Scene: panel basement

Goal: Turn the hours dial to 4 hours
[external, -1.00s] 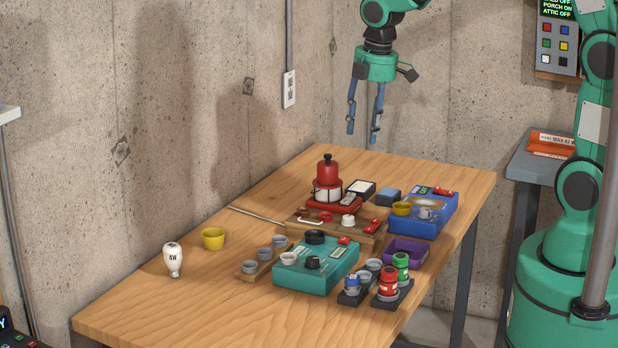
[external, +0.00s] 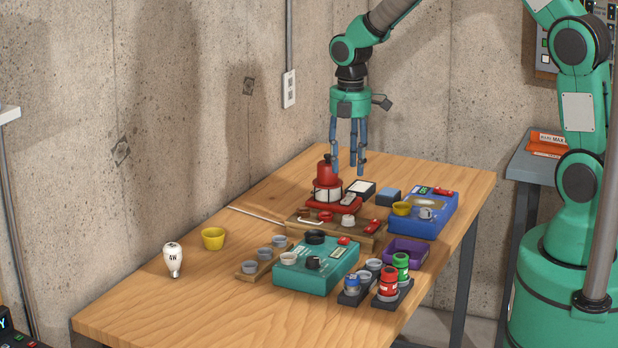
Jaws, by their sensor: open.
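My gripper (external: 349,170) is open and empty, pointing down above the back part of the table, close to the red lantern-like device (external: 327,170). No dial is readable as the hours dial at this size. The teal box (external: 318,278) near the table's middle front carries a white knob (external: 288,258), a small black knob (external: 313,262) and a larger black ring-like part (external: 315,237). The wooden board (external: 371,244) behind it carries a white knob (external: 348,221), a red part and a light handle. My gripper touches none of these knobs.
A blue box (external: 437,218), a purple tray (external: 420,248) and small jars (external: 388,283) stand to the right. A yellow cup (external: 213,238), a white bulb (external: 173,259) and a cup rack (external: 248,274) are at left. The table's left front is clear.

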